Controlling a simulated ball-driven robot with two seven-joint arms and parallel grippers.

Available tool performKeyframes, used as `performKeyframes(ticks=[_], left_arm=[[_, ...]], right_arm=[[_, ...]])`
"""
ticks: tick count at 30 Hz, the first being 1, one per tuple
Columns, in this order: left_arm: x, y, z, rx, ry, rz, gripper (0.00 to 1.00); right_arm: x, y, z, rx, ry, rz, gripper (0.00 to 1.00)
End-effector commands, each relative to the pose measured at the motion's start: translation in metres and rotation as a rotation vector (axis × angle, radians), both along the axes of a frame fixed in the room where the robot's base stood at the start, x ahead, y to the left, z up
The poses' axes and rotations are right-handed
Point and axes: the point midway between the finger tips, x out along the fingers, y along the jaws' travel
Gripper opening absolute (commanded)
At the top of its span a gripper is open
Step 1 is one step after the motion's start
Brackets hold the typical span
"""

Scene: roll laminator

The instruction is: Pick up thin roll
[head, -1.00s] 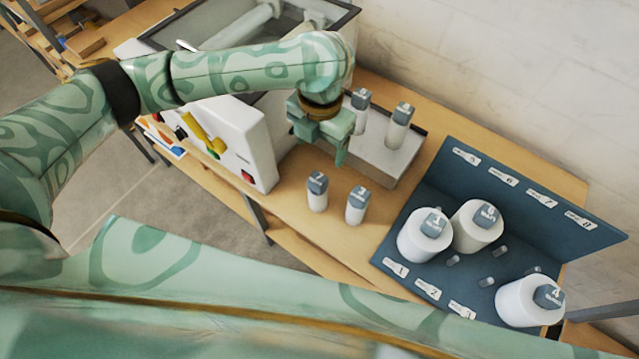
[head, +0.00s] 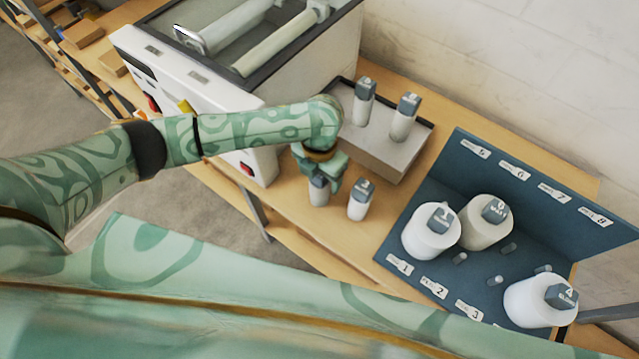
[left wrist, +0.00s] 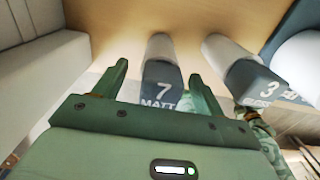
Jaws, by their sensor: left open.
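A thin white roll with a grey cap marked 7 MATT stands upright on the table in the left wrist view (left wrist: 162,80); in the head view its cap (head: 318,192) shows just below my left gripper (head: 323,176). In the left wrist view the open fingers (left wrist: 158,78) lie on either side of this cap, and no grip shows. A second thin roll (head: 360,200), its cap marked 3 in the left wrist view (left wrist: 250,82), stands close to its right. My right gripper is not in view.
Two more thin rolls (head: 364,102) (head: 403,118) stand in a grey tray (head: 375,160) behind. The white laminator (head: 215,90) stands to the left. A dark blue rack (head: 415,285) with thick white rolls (head: 430,232) and numbered labels is to the right.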

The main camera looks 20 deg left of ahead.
Motion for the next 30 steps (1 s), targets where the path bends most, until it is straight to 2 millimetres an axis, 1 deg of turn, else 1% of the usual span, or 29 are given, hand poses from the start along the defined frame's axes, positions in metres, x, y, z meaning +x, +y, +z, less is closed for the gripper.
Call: performKeyframes(ticks=[6, 7, 8, 9, 11, 12, 20, 23, 26, 30], left_arm=[[0.000, 0.000, -0.002, 0.000, -0.001, 0.001, 0.71], [0.000, 0.000, -0.002, 0.000, -0.001, 0.001, 0.68], [0.000, 0.000, -0.002, 0.000, -0.001, 0.001, 0.60], [0.000, 0.000, -0.002, 0.000, -0.001, 0.001, 0.49], [0.000, 0.000, -0.001, 0.000, -0.001, 0.001, 0.32], [0.000, 0.000, -0.001, 0.000, -0.001, 0.001, 0.21], [0.000, 0.000, -0.001, 0.000, -0.001, 0.001, 0.21], [0.000, 0.000, 0.002, 0.000, -0.001, 0.000, 0.21], [0.001, 0.000, 0.011, -0.002, -0.002, 0.001, 0.21], [0.001, 0.000, 0.035, 0.000, -0.004, 0.001, 0.21]], right_arm=[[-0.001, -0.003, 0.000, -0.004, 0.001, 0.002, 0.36], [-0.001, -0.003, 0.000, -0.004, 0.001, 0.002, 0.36], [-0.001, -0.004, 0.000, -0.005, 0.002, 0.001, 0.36], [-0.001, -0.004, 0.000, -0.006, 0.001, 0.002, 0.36], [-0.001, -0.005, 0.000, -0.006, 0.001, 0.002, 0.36], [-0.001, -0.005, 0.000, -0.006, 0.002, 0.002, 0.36], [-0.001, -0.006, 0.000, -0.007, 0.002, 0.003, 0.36], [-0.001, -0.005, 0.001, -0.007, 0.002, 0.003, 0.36], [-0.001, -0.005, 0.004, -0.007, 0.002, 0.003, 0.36], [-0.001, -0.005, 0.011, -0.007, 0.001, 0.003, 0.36]])
